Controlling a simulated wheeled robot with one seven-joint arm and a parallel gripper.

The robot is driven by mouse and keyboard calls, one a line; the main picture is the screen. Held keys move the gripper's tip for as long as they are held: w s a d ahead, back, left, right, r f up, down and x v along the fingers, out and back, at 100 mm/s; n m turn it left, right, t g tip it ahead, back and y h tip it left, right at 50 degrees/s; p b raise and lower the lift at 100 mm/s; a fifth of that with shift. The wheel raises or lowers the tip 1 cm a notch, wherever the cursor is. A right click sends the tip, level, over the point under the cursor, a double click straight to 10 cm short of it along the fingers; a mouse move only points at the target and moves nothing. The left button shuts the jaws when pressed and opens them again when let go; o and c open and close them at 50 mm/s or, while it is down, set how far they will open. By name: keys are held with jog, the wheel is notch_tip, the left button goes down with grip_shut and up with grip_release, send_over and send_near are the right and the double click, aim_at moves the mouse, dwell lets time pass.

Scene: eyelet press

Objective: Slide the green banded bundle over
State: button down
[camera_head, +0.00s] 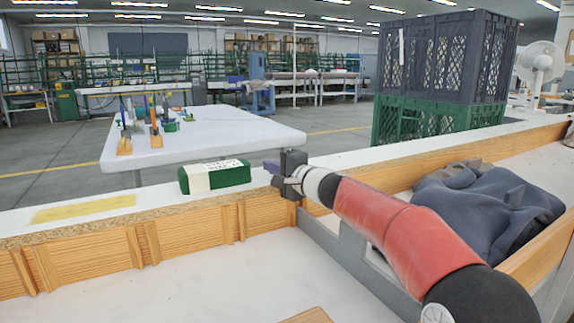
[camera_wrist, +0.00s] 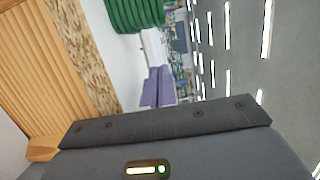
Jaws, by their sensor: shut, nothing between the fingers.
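The green banded bundle (camera_head: 222,175) lies on the white ledge behind the wooden edge in the head view, with a pale paper band (camera_head: 196,179) round its left part. Its ribbed green side shows at the top of the wrist view (camera_wrist: 133,14). My gripper (camera_head: 271,166) is just right of the bundle at about ledge height, with its purple fingertips pointing left. In the wrist view my fingers (camera_wrist: 158,86) are together and empty, close to the bundle. I cannot tell whether they touch it.
A yellow patch (camera_head: 83,208) marks the ledge left of the bundle, with clear ledge between. Green and dark crates (camera_head: 437,122) stand behind right. Dark cloth (camera_head: 487,208) lies in the right compartment. A white table (camera_head: 230,130) with small tools stands beyond.

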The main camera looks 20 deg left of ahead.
aim_at(233, 175)
jog(key=shift+s+a+r, duration=0.15)
jog(key=shift+s+a, duration=0.3)
jog(key=shift+s, duration=0.4)
jog(key=shift+s+a, duration=0.45)
jog(key=shift+s, duration=0.15)
jog(key=s+a+b, duration=0.4)
jog(key=s+b, duration=0.1)
jog(key=shift+s+a+f, duration=0.2)
jog(key=shift+s, duration=0.05)
jog(key=shift+s+a+r, duration=0.15)
jog(key=shift+s+a, duration=0.05)
jog(key=shift+w+d, duration=0.1)
